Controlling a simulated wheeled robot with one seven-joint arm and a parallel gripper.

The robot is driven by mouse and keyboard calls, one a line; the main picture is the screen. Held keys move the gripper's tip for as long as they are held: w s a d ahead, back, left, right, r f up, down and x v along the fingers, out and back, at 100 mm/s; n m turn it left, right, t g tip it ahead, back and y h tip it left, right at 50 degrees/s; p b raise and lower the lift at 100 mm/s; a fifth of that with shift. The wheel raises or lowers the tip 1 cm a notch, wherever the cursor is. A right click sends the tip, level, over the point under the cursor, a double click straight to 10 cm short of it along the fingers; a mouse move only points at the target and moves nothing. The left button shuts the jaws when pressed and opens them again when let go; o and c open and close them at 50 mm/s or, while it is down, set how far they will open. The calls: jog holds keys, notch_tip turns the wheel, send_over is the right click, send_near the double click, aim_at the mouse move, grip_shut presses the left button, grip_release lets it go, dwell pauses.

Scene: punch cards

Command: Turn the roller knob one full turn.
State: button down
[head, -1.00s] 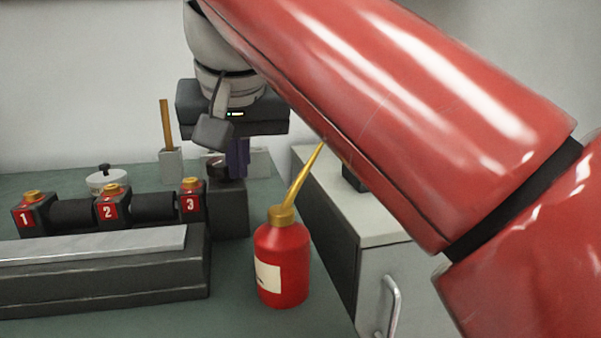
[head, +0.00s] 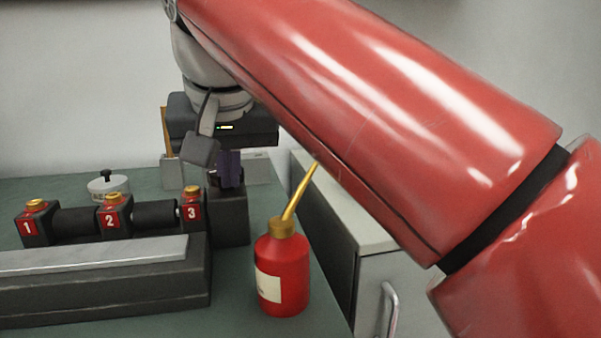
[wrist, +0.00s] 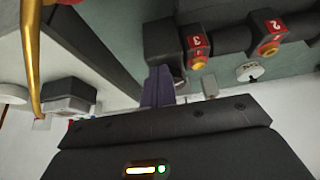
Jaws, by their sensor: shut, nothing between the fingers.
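The machine's dark roller (head: 75,221) runs between bearing blocks labelled 1, 2 and 3, each with a brass cap. A dark block (head: 231,217) stands at its right end. A small dark round piece (head: 214,178), apparently the knob, shows at the top of this block, partly hidden by my gripper. My gripper (head: 230,178) has its purple fingers pointing down at the block's top, together and with nothing between them. The fingers also show in the wrist view (wrist: 157,90), beside the block's end. I cannot tell whether they touch the knob.
A red oil bottle (head: 283,275) with a long brass spout stands right of the machine, under my arm. A white lidded pot (head: 108,187) stands behind the roller. A pale cabinet (head: 375,275) is at the right. The green tabletop is clear around the bottle.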

jog(key=shift+s+a+r+p, duration=0.1)
jog(key=shift+s+a+p, duration=0.05)
jog(key=shift+a+p, duration=0.45)
jog(key=shift+a, duration=0.5)
jog(key=shift+s, duration=0.1)
jog(key=shift+s, duration=0.25)
notch_tip(320, 180, up, 6)
jog(key=shift+f, duration=0.1)
dwell(0.6)
jog(key=shift+d, duration=0.1)
